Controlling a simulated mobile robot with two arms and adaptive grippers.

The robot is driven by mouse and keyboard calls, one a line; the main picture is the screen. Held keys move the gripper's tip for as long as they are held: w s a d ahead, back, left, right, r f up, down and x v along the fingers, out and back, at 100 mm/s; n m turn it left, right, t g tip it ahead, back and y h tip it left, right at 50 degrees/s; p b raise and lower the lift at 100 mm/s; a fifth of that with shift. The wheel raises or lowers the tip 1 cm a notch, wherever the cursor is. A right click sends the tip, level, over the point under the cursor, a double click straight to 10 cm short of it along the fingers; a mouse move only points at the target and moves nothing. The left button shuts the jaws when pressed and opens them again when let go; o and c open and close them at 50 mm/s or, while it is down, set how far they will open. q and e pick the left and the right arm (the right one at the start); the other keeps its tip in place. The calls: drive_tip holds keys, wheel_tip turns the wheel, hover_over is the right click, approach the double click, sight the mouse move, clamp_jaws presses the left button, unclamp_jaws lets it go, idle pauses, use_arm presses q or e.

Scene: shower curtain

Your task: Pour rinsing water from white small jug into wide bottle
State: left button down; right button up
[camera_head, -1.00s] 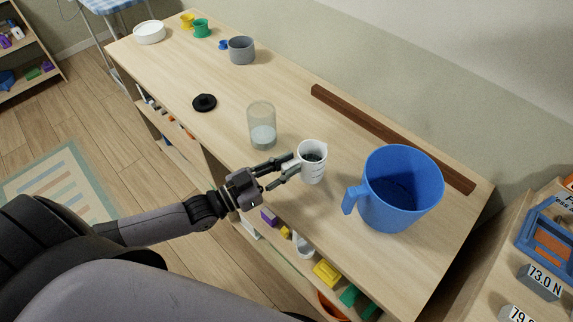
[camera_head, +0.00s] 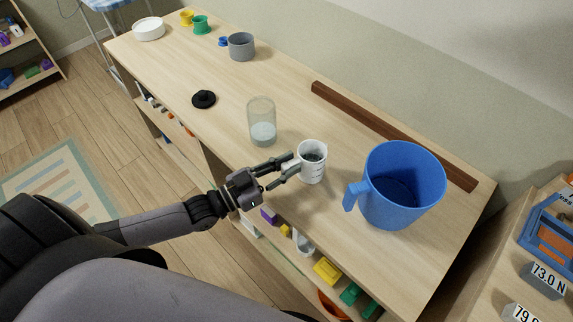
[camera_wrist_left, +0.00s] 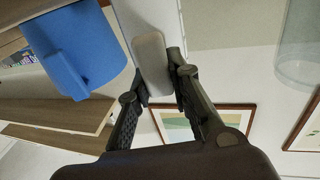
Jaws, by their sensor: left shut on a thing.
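The white small jug (camera_head: 313,172) is upright near the front edge of the table, with dark content visible inside. I cannot tell whether its base touches the tabletop. My left gripper (camera_head: 291,168) is shut on the jug's handle from the left. In the left wrist view the white handle (camera_wrist_left: 150,58) sits between the fingertips (camera_wrist_left: 160,78). The wide bottle (camera_head: 261,122) is a clear, open-topped cylinder standing left of and behind the jug, with some pale content low inside. It also shows at the right of the left wrist view (camera_wrist_left: 297,48). My right gripper is not in view.
A large blue jug (camera_head: 402,190) stands right of the white jug, its handle facing left. A black lid (camera_head: 204,99) lies left of the bottle. A dark wooden strip (camera_head: 390,135) runs along the back. A grey cup (camera_head: 241,47) and white dish (camera_head: 148,30) stand farther off.

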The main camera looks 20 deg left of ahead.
use_arm(q)
drive_tip(key=shift+f, duration=0.1)
drive_tip(key=c, duration=1.4)
unclamp_jaws()
drive_tip(key=shift+f, duration=0.1)
drive_tip(key=shift+p+v, duration=1)
drive_tip(key=shift+v, duration=2.15)
drive_tip(key=v, duration=0.2)
drive_tip(key=shift+s+a+p, duration=0.15)
drive_tip(key=shift+s+p, duration=0.15)
drive_tip(key=shift+p, duration=0.05)
drive_tip(key=shift+s, duration=0.1)
